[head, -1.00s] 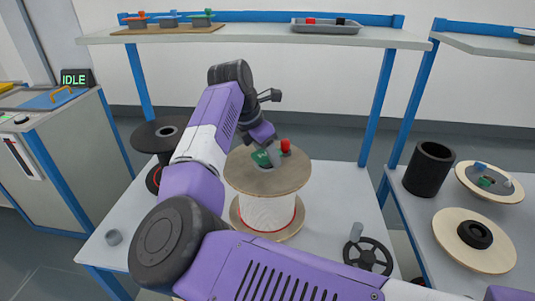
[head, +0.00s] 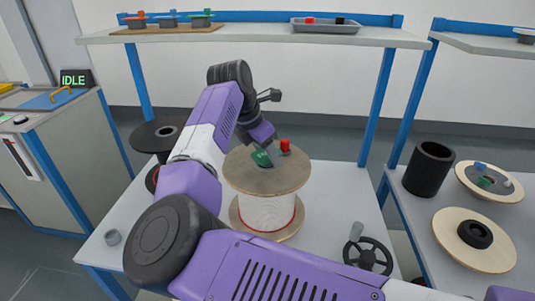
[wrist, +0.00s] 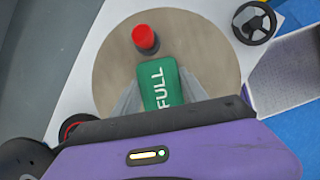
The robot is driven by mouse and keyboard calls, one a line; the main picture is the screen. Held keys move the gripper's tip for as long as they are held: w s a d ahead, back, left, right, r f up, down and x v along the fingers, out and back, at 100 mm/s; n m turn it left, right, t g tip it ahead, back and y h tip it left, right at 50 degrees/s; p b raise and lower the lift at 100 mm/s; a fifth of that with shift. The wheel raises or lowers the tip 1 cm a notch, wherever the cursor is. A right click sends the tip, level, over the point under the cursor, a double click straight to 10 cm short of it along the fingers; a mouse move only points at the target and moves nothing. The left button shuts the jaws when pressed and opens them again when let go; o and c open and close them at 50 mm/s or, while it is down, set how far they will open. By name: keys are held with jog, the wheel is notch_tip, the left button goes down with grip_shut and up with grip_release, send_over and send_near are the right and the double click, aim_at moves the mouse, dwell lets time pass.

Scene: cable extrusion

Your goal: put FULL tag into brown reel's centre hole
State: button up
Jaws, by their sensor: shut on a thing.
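The brown reel (head: 245,178) stands upright on the table, with a pale winding between its flanges. Its round top flange (wrist: 112,65) fills the middle of the wrist view. My gripper (head: 271,158) is low over this flange, shut on the green FULL tag (head: 261,158). In the wrist view the tag (wrist: 158,78) lies between the two grey fingers with its white lettering showing. The reel's centre hole is not visible; the tag and fingers cover the middle of the flange. I cannot tell whether the tag touches the reel.
A red peg-like piece (head: 285,145) stands on the flange beside the tag. A dark reel (head: 146,137) is at the left of the table, and a black handwheel (head: 368,258) at the right front. A shelf (head: 250,38) spans the back.

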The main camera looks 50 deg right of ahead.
jog(key=shift+s+f, duration=0.15)
jog(key=shift+f, duration=0.75)
jog(key=o, duration=1.1)
jog(key=shift+c, duration=0.2)
jog(key=shift+f, duration=0.1)
jog(key=p+v, duration=0.5)
jog(key=v, duration=0.6)
jog(key=shift+r, duration=0.35)
